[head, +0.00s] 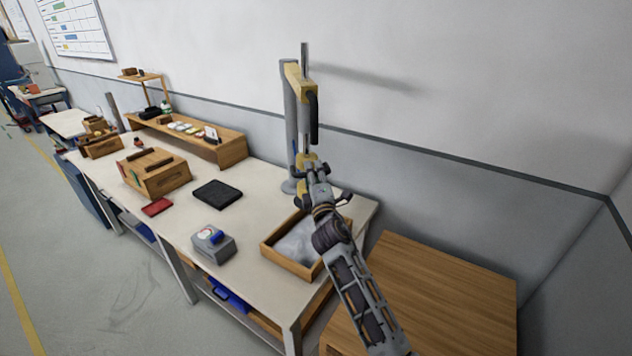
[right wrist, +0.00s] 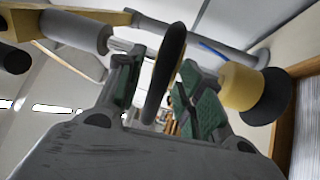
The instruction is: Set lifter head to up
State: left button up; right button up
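The lifter stands at the back right of the white workbench, with an upright grey post (head: 290,125), a yellow top arm (head: 297,80) and a thin vertical rod. Its yellow and black head (head: 306,163) is low on the rod, just above my right gripper (head: 318,185), which partly hides it. A yellow and black knob (right wrist: 240,88) is beside the right finger. My left gripper is out of view.
A wooden tray (head: 283,262) lies below my right arm. A grey device (head: 213,242), a black pad (head: 217,194) and a wooden box (head: 155,175) are farther left on the bench (head: 183,228). A wooden table (head: 440,300) stands at right.

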jog(key=shift+s, duration=0.1)
jog(key=v, duration=1.1)
jog(key=shift+s+d+f, duration=0.15)
jog(key=shift+s+f, duration=0.05)
jog(key=shift+s, duration=0.1)
dwell(0.7)
